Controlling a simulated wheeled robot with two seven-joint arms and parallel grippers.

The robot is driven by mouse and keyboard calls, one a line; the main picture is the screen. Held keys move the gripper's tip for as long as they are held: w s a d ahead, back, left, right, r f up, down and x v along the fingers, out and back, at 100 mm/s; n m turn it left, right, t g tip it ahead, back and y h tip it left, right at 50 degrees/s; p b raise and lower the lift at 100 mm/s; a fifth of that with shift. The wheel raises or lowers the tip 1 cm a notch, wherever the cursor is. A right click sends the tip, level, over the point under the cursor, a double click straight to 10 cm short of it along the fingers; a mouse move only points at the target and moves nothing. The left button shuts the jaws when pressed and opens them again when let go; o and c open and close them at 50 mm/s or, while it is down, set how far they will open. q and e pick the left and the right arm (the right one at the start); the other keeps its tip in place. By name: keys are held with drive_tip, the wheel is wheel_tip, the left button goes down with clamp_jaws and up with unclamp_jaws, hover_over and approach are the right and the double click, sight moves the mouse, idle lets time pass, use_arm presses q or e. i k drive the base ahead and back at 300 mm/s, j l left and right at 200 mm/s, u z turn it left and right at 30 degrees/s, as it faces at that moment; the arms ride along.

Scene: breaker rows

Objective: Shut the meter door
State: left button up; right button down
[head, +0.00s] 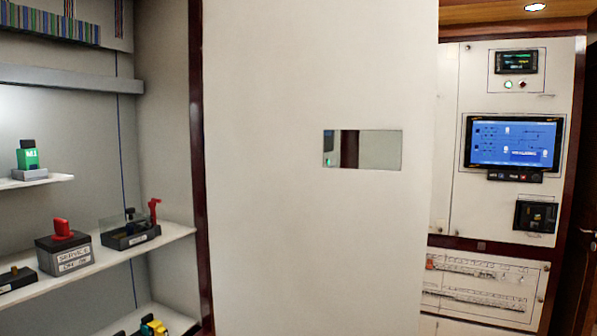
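A large white door panel (290,235) with a small rectangular window (362,149) fills the middle of the head view. It looks like the meter door. It stands upright and close, running past the top and bottom of the view. Through the window I see a dark strip and pale surfaces behind. Its left edge lies along a dark red post (198,120); I cannot tell where it is hinged or how far it stands open. No handle shows on it. What lies directly behind it is hidden. Neither of my grippers is in view.
On the right, a white cabinet carries a blue screen (512,142), and a breaker panel (484,288) sits below.

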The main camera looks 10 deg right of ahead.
sight(298, 245)
drive_tip(key=i+l+u, duration=0.45)
drive_tip(key=l, duration=0.2)
drive_tip(key=i+l+u, duration=0.1)
drive_tip(key=l+u, duration=0.15)
drive_tip(key=i+l+u, duration=0.1)
drive_tip(key=l+u, duration=0.15)
drive_tip(key=l, duration=0.25)
drive_tip(key=i+l+u, duration=0.1)
drive_tip(key=l+u, duration=0.15)
drive_tip(key=l, duration=0.2)
drive_tip(key=l+u, duration=0.2)
drive_tip(key=l, duration=0.2)
